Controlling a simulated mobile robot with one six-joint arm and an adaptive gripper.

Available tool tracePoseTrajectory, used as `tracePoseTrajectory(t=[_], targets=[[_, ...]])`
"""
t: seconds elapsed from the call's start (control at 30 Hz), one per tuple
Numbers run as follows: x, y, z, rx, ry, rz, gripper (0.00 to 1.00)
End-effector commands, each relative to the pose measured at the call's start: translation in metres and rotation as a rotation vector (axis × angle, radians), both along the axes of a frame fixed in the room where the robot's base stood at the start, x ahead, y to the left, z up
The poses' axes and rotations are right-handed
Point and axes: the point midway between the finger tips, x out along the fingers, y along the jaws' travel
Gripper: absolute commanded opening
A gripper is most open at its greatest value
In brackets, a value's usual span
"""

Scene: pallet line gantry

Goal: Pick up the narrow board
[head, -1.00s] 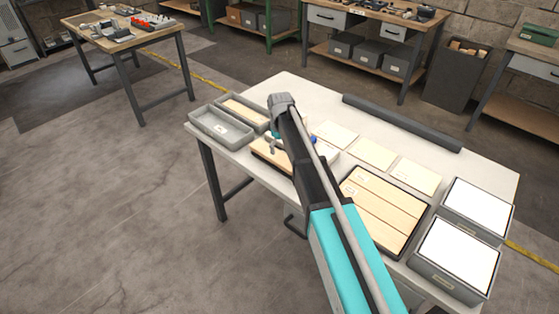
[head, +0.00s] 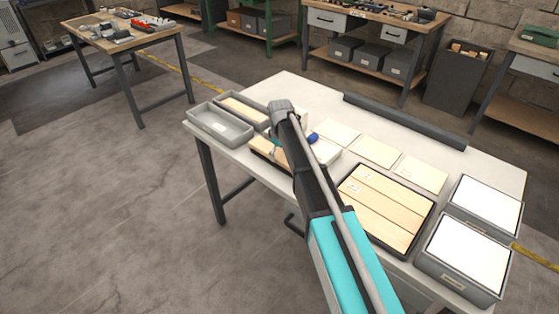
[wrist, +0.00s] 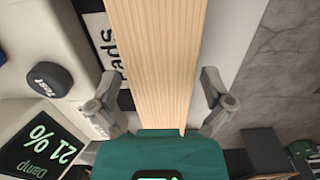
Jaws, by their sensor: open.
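The narrow board (wrist: 158,55) is a long strip of pale wood with straight grain. In the wrist view it runs from the top edge down the middle to a teal block (wrist: 150,155) with a lit green marking. My gripper (wrist: 163,103) is open, with one finger on each side of the board. Gaps show between fingers and board, so it is not gripped. I cannot tell how far the fingertips are above or below it. In the head view my arm hides the gripper and much of the spot around it.
A black Test button (wrist: 50,79) and a screen reading 21 % Damp (wrist: 40,143) lie left of the gripper. On the table (head: 290,90) are grey trays (head: 219,125), a black-rimmed tray of boards (head: 428,212), pale panels (head: 375,151) and white-topped bins (head: 452,283). A dark bar (head: 405,121) lines the back.

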Motion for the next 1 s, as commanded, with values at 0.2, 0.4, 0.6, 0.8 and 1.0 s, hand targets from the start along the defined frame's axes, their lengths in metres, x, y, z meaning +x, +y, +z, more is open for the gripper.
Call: tracePoseTrajectory(t=[0.2, 0.4, 0.6, 0.8, 1.0], targets=[[0.0, -0.0001, -0.0011, 0.0, 0.0, 0.0, 1.0], [0.0, -0.0001, -0.0011, 0.0, 0.0, 0.0, 1.0], [0.0, -0.0001, -0.0011, 0.0, 0.0, 0.0, 1.0], [-0.0001, -0.0001, -0.0011, 0.0, 0.0, 0.0, 0.65], [0.0001, 0.0001, -0.0011, 0.0, 0.0, 0.0, 0.28]])
